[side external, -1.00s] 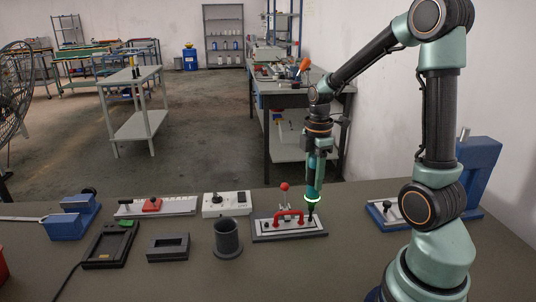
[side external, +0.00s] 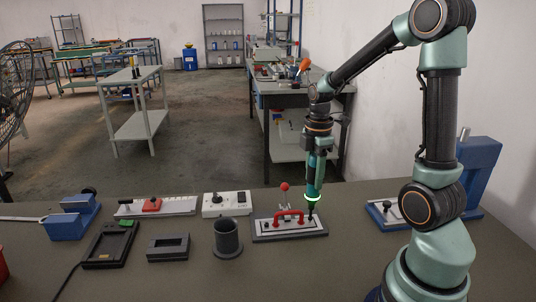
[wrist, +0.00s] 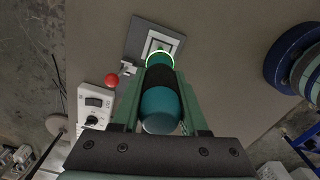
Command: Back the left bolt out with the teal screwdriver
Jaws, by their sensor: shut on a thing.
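The teal screwdriver (side external: 313,186) stands upright in my gripper (side external: 317,168), with a glowing green ring low on it. My gripper is shut on its handle, which also shows in the wrist view (wrist: 160,105) between the fingers (wrist: 160,115). The screwdriver's dark tip reaches down to the right end of the plate fixture (side external: 262,238) in the side view. The tip hides whatever bolt is under it, and I cannot tell if they touch. A dark bolt-like spot (side external: 265,227) shows at the plate's other end. The fixture has a red clamp handle (side external: 288,213).
A dark cup (side external: 228,240), a dark rectangular frame (side external: 168,247) and a white switch box (side external: 227,204) stand left of the fixture. A red-topped lever (side external: 284,187) rises behind it. A blue press (side external: 478,165) stands at the right.

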